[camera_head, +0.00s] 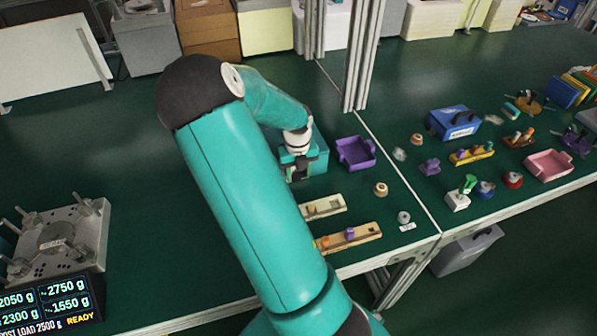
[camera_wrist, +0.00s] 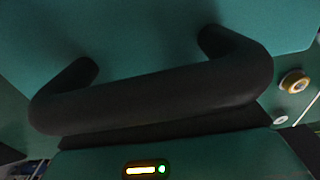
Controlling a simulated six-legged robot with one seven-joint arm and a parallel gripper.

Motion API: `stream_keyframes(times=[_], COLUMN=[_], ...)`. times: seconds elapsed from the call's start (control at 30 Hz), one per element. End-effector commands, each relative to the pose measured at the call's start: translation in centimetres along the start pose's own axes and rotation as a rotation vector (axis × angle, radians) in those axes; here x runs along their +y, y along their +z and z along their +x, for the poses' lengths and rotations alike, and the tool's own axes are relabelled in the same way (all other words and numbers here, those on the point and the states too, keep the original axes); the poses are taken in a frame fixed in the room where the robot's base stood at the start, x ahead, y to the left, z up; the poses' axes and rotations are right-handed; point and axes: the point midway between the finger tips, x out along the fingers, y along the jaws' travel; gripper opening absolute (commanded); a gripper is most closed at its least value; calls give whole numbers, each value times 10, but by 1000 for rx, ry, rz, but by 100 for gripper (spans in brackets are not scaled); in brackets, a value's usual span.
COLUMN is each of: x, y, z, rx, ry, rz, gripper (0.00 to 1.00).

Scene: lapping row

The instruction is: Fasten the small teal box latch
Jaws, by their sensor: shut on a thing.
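The small teal box (camera_head: 317,160) stands on the green bench in the middle of the head view, partly hidden by my arm. My gripper (camera_head: 299,166) is at its near side, shut on the box's dark latch; the contact itself is small and hard to make out. In the wrist view a thick black U-shaped bar (camera_wrist: 150,100) spans the picture close to the camera, in front of a teal face (camera_wrist: 140,35). A lit strip with a green dot shows below the bar. My fingertips are not clear in the wrist view.
A purple tray (camera_head: 356,153) is close to the box's right. Two wooden strips (camera_head: 355,237) with small pegs lie nearer, with a brass ring piece (camera_head: 380,189) beside them. Metal posts (camera_head: 358,60) rise behind. A metal fixture (camera_head: 62,238) stands left; the bench between is clear.

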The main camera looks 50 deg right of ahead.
Motion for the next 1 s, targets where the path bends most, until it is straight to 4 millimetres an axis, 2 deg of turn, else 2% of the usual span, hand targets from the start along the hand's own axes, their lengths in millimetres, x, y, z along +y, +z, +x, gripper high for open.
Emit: stream_keyframes(times=[0.4,0.83,0.87,0.93,1.0], x=[6,6,6,6,6], y=[-1,0,0,0,0], z=[2,1,1,1,1], rx=[4,0,0,0,0], ry=[-214,-243,-243,-242,-242], rz=[-3,1,1,1,1], gripper=[21,21,49,63,65])
